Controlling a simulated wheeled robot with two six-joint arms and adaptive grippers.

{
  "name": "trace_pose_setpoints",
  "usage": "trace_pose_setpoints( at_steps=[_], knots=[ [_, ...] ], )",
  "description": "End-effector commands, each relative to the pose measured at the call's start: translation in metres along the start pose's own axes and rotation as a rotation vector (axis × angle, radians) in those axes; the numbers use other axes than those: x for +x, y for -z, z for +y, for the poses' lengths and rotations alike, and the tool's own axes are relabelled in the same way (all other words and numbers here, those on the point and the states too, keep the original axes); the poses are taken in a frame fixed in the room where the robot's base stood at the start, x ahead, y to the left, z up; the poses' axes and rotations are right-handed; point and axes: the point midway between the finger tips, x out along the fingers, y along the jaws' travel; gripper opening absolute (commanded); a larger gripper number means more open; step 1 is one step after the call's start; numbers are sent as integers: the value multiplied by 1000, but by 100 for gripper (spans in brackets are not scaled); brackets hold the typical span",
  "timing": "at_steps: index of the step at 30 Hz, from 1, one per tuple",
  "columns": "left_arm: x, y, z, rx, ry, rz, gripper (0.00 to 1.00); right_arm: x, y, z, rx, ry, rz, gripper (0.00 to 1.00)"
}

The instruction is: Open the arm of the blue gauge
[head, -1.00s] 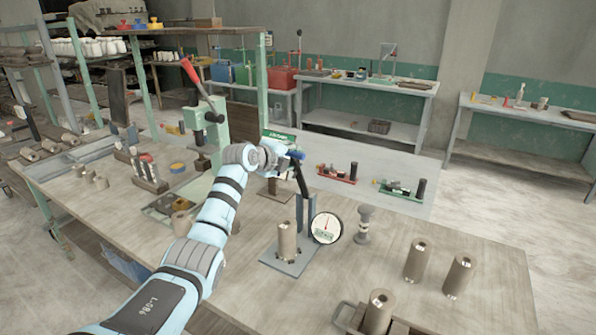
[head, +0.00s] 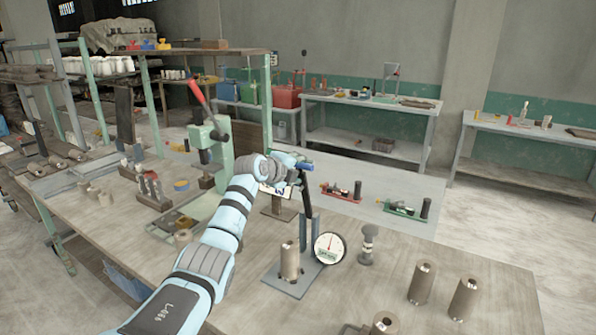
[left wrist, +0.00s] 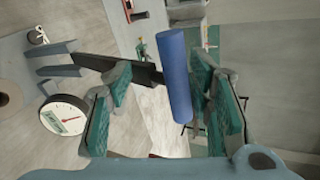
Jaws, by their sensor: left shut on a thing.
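The blue gauge stands on the near table, with a grey base plate (head: 293,281), a blue upright and a round white dial (head: 329,247). A clay cylinder (head: 289,261) stands upright on its plate. The gauge's dark arm (head: 307,203) points up, nearly upright, and ends in a blue handle (head: 306,167). My left gripper (left wrist: 165,72) is shut on the blue handle (left wrist: 174,75), which lies between its fingers in the left wrist view. The dial (left wrist: 63,118) also shows there, at left. My right gripper is not in view.
A grey spindle-shaped piece (head: 368,245) stands right of the dial. Several clay cylinders (head: 421,284) stand at the front right. A green press with a red lever (head: 199,95) stands left of my arm. Red (head: 342,191) and green (head: 405,208) tool holders lie behind the gauge.

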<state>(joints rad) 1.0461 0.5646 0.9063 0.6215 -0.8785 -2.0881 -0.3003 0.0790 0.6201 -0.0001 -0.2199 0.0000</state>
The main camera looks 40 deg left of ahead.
Motion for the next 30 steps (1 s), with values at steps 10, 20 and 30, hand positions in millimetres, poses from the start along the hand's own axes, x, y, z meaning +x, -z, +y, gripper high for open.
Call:
trace_pose_setpoints(
  at_steps=[10,20,30],
  knots=[
    [-18,0,5,2,-8,2,34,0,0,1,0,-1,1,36],
    [-104,-1,2,6,-3,-4,34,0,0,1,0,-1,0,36],
    [-125,0,0,-2,3,0,34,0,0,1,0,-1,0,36]
  ],
)
